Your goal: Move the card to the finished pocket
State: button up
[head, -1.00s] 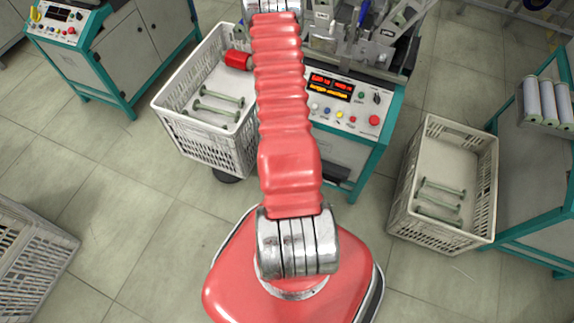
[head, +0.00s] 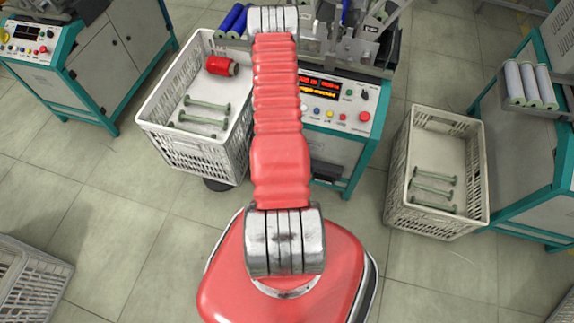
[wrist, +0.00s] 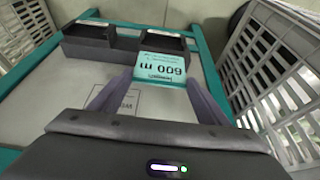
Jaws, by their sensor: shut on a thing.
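My gripper (wrist: 158,78) shows in the wrist view, its two fingers shut on a teal card (wrist: 161,68) printed "600 m", which appears upside down. The card is at the fingertips, in front of the right part of a dark holder (wrist: 97,55) with two pockets. I cannot tell whether the card touches the holder. In the head view my gripper is out of sight beyond my red arm.
A crate (head: 150,112) with a red bobbin (head: 221,66) and green spindles is left of my arm; another crate (head: 398,190) is at right. A winding machine (head: 345,150) stands between them.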

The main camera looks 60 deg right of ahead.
jog(key=shift+f, duration=2)
jog(key=shift+f, duration=1.9)
jog(key=shift+f, duration=0.15)
jog(key=o, duration=1.3)
jog(key=shift+d+v, duration=0.1)
jog(key=shift+v, duration=3.35)
jog(key=shift+d+v, duration=0.15)
jog(key=shift+v, duration=3.3)
